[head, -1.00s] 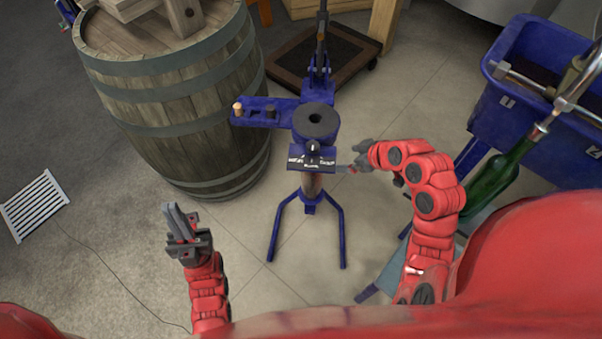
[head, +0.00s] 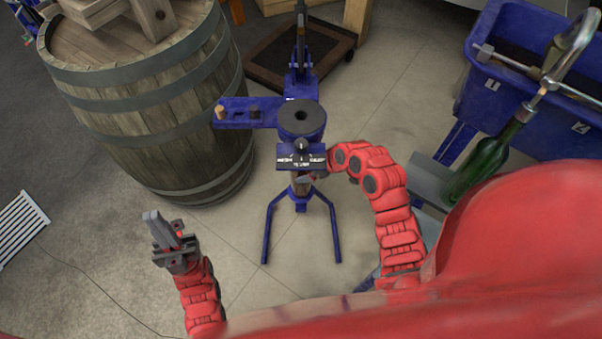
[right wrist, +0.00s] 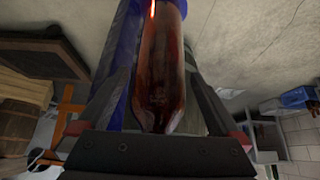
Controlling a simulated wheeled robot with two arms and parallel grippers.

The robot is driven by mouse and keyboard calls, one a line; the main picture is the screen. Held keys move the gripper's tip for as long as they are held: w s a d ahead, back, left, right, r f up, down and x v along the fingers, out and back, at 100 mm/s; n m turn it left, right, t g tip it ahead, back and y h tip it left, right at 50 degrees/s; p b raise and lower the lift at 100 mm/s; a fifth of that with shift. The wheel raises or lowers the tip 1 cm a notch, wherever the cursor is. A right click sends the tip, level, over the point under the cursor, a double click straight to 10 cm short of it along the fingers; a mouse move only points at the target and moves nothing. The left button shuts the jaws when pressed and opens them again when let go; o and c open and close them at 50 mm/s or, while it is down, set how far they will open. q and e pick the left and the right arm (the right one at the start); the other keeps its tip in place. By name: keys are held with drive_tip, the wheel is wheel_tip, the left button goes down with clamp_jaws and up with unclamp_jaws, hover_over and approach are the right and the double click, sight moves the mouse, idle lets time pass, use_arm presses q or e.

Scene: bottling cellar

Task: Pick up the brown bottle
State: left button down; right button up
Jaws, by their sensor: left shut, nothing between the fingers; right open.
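The brown bottle (right wrist: 162,75) stands in the blue corking stand (head: 301,150). In the right wrist view its glass fills the middle, between the two fingers of my right gripper (right wrist: 162,95). The fingers are open, one on each side; I cannot tell whether either touches the glass. In the head view the stand's top hides most of the bottle, and my right gripper (head: 312,179) is partly hidden at the stand's right side. My left gripper (head: 166,236) is shut and empty, over the floor to the left of the stand.
A wooden barrel (head: 150,110) stands close left of the stand. A blue tub (head: 530,125) is at the right, with a green bottle (head: 478,165) in front of it. A wheeled dark platform (head: 275,60) lies behind. The floor around the stand's legs is clear.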

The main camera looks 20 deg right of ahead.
drive_tip(key=shift+x, duration=2.3)
drive_tip(key=shift+s+d+f, duration=0.1)
drive_tip(key=shift+s, duration=0.05)
clamp_jaws()
